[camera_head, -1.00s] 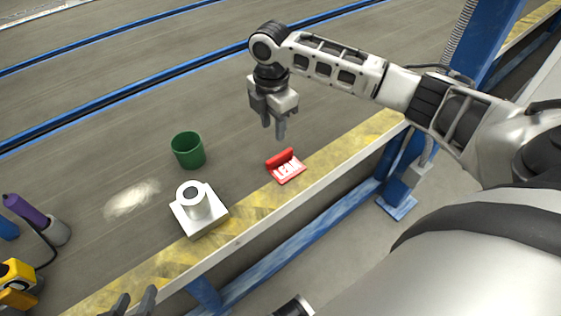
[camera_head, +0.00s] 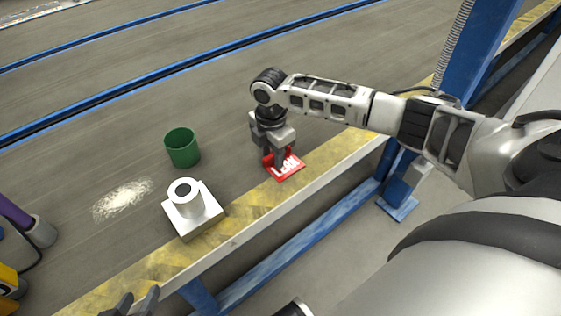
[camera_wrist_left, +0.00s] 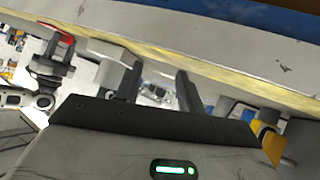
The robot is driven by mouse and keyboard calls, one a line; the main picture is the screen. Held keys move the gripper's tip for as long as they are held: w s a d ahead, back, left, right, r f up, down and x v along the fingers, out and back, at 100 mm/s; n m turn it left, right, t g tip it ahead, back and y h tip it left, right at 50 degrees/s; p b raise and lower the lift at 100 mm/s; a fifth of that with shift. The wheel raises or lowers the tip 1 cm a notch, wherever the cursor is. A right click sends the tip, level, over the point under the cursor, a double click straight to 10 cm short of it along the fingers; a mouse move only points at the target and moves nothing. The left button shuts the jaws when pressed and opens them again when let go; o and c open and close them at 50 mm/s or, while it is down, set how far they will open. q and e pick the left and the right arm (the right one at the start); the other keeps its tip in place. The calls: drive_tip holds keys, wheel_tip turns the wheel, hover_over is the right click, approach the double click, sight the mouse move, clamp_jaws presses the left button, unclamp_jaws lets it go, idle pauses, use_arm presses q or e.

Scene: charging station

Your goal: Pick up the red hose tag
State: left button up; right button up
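The red hose tag (camera_head: 287,169), with white lettering and a raised red edge, lies on the yellow-striped border of the bench in the head view. My right gripper (camera_head: 274,162) is down at the tag, its fingers at the raised edge. Whether they are closed on it cannot be told. A small red patch, likely the tag (camera_wrist_left: 67,38), shows beside my right gripper (camera_wrist_left: 62,44) in the left wrist view. My left gripper (camera_head: 132,302) is at the bottom of the head view, away from the tag. Its two fingers stand apart and empty in the left wrist view (camera_wrist_left: 160,85).
A white block with a round collar (camera_head: 189,222) stands left of the tag. A green cup (camera_head: 182,148) stands behind it. Pale powder (camera_head: 122,198) lies farther left. A purple-handled tool (camera_head: 14,212) is at the left edge. A blue post (camera_head: 458,70) rises at right.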

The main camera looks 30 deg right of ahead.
clamp_jaws()
drive_tip(key=shift+r, duration=0.1)
